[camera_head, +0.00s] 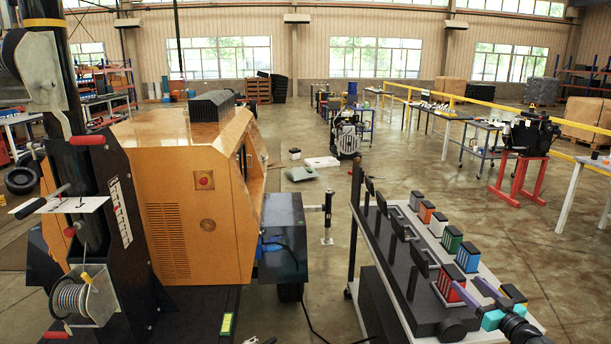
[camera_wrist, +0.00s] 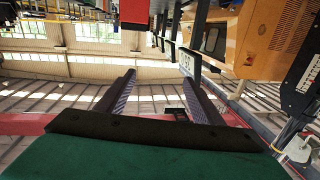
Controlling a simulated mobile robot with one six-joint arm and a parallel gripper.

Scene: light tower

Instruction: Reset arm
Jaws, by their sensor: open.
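My gripper (camera_head: 465,284) is at the lower right in the head view, over the near end of a grey cart. Its two purple fingers are spread and point up and left, away from the teal body. In the wrist view my gripper (camera_wrist: 158,76) shows the fingers apart with nothing between them. The wrist picture looks upside down, with windows below the generator. From the head view I cannot tell whether the fingers touch the coloured blocks beside them.
The cart (camera_head: 516,313) carries black holders and several coloured blocks (camera_head: 451,241). An orange generator (camera_head: 177,217) with a black mast (camera_head: 91,200) stands at left. A red-legged stand (camera_head: 519,180) is at right. Open floor (camera_head: 335,225) lies between generator and cart.

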